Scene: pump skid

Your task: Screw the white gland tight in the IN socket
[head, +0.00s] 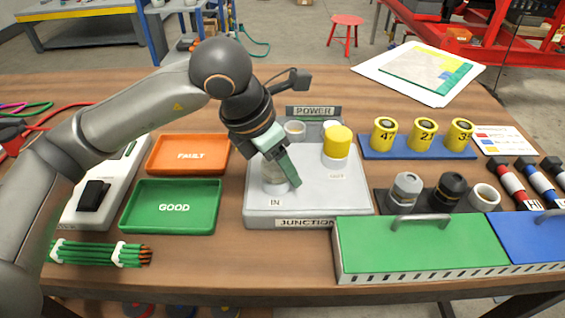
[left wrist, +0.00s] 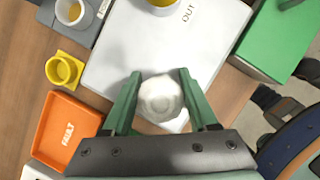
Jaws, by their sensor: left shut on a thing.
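The junction box (head: 315,205) is a pale grey box with an IN label at its front left. My left gripper (head: 284,172) points down over the IN socket, its green fingers shut on the white gland (head: 272,174). In the left wrist view the round white gland (left wrist: 160,98) sits between the two fingertips (left wrist: 159,92). The gland is at the IN socket, partly hidden by a finger in the head view. I cannot tell how deep it sits. My right gripper is not in view.
A yellow-capped fitting (head: 337,145) stands on the box's right side. An orange FAULT tray (head: 165,169) and green GOOD tray (head: 144,225) lie to the left. A rack (head: 380,199) holds more fittings to the right, behind a green-lidded case (head: 410,243).

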